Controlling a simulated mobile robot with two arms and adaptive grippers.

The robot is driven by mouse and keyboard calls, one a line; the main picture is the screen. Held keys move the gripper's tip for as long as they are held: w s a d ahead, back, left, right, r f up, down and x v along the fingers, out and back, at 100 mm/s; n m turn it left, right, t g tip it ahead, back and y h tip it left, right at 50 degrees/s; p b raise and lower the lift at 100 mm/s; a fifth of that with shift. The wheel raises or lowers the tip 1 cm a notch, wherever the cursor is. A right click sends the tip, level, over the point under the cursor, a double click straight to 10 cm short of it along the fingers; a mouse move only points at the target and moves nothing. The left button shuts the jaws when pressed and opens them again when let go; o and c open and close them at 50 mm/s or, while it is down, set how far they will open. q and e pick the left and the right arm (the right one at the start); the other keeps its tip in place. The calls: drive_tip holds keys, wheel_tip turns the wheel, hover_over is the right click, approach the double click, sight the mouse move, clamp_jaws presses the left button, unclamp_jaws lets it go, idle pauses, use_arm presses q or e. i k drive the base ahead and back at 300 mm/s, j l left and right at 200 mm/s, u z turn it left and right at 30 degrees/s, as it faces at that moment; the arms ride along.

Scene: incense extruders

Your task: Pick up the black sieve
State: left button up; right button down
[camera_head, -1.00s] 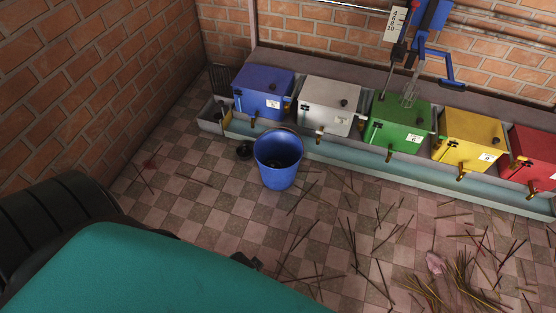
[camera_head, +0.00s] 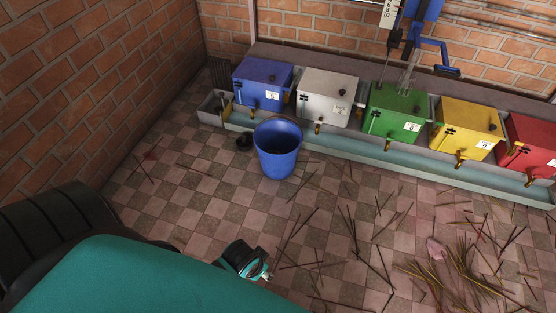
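I cannot tell for sure which of these is the black sieve. A black and pale-ringed piece that looks like part of my own arm shows at the bottom centre, well short of both. I see no gripper fingers in this view.
An open blue bucket (camera_head: 278,148) stands on the checkered floor. Blue (camera_head: 262,83), white (camera_head: 329,97), green (camera_head: 394,113), yellow (camera_head: 467,128) and red (camera_head: 532,146) boxes with taps line a trough at the back wall. Incense sticks (camera_head: 455,270) litter the right floor. Brick wall bounds the left.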

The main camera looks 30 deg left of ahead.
sight(244, 142)
drive_tip(key=u, duration=1.35)
